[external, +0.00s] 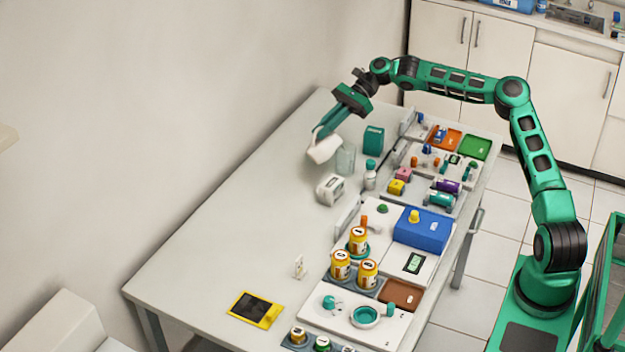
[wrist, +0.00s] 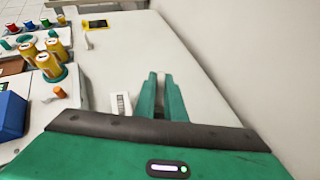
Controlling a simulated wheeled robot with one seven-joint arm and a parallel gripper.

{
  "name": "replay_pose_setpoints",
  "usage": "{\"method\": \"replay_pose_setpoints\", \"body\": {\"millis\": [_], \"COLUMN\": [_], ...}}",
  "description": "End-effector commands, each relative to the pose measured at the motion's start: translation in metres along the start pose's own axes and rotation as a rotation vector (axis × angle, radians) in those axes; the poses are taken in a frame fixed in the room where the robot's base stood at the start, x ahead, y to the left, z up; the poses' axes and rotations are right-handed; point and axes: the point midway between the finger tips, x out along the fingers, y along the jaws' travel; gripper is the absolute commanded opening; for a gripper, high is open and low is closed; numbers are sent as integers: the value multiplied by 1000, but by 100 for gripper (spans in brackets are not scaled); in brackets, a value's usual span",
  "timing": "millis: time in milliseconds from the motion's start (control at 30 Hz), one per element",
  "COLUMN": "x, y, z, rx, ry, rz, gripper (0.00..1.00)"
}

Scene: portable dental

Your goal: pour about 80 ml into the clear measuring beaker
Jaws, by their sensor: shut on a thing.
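My gripper (external: 325,131) is shut on a white jug (external: 322,149) at the far part of the table in the external view. The jug is tilted and held above the table. Its lower end leans towards the clear measuring beaker (external: 345,160), which stands upright just right of it. Whether liquid is flowing or in the beaker cannot be told. In the wrist view my gripper's green fingers (wrist: 162,97) point away along the table, and the jug and the beaker are hidden there.
A white box-like device (external: 330,190) stands in front of the beaker. A white bottle with a teal cap (external: 370,175) and a teal box (external: 373,140) are to its right. Trays with small parts line the right side. A wall is close on the left.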

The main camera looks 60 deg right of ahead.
Motion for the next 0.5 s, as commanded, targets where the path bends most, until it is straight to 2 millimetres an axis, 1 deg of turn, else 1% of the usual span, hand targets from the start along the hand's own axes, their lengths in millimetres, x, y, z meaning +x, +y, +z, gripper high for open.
{"method": "replay_pose_setpoints", "body": {"millis": [500], "x": [-4], "y": [0], "z": [1], "rx": [0], "ry": [-36], "rz": [-1], "gripper": [0]}}
